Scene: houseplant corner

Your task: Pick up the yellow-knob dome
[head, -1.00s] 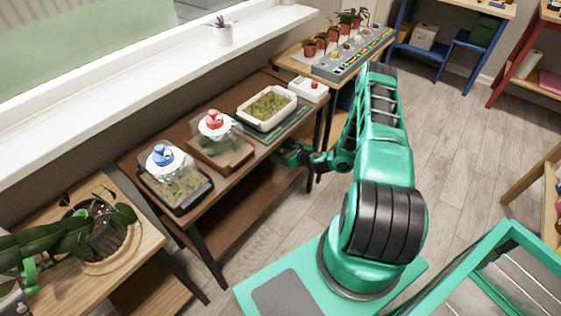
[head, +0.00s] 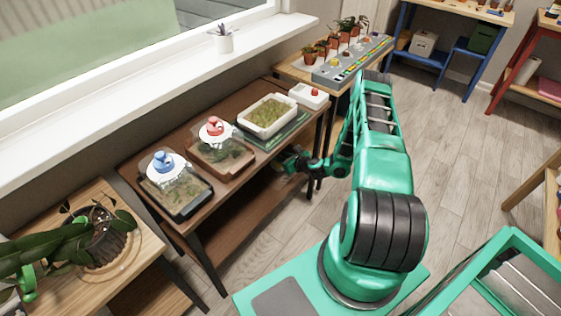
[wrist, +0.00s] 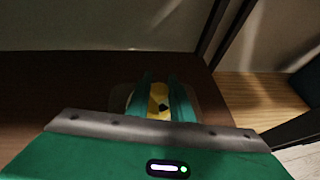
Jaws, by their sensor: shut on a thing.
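The yellow knob (wrist: 156,98) of a dome sits between the two green fingers of my gripper (wrist: 162,88) in the wrist view. My gripper is shut on this knob. A faint clear dome (wrist: 207,102) shows around and below the fingers, over a dark brown board. In the head view my gripper (head: 290,163) reaches in at the right end of the brown stand, below its top. The yellow knob is hidden in that view. I cannot tell whether the dome touches the board.
A blue-knob dome (head: 163,163) and a red-knob dome (head: 212,130) stand on trays on the brown stand's top (head: 183,137). A white tray of moss (head: 267,115) is beside them. Dark stand legs are close to my gripper. The floor (head: 450,170) is clear.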

